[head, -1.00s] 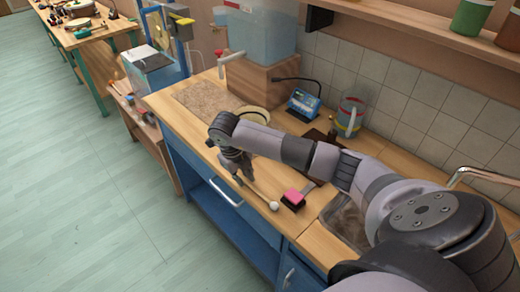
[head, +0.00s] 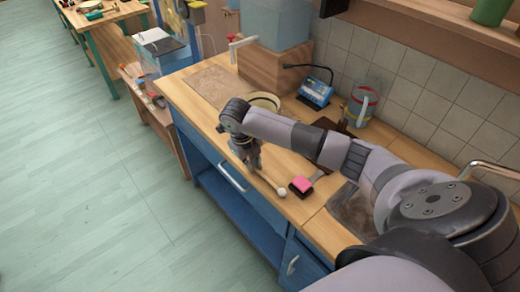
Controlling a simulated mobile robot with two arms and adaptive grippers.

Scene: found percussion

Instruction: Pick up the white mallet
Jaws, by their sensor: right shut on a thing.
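The white mallet has a round white head (head: 281,193) and a thin light handle that runs back to the left. It lies at or just above the wooden counter (head: 215,137) near its front edge; I cannot tell whether it touches the wood. My right gripper (head: 256,172) points down over the counter and is shut on the mallet's handle. The rest of the handle is hidden behind the fingers. My left gripper is not in view.
A pink-and-black block (head: 302,185) lies just right of the mallet head. A sink (head: 352,207) is at the right.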

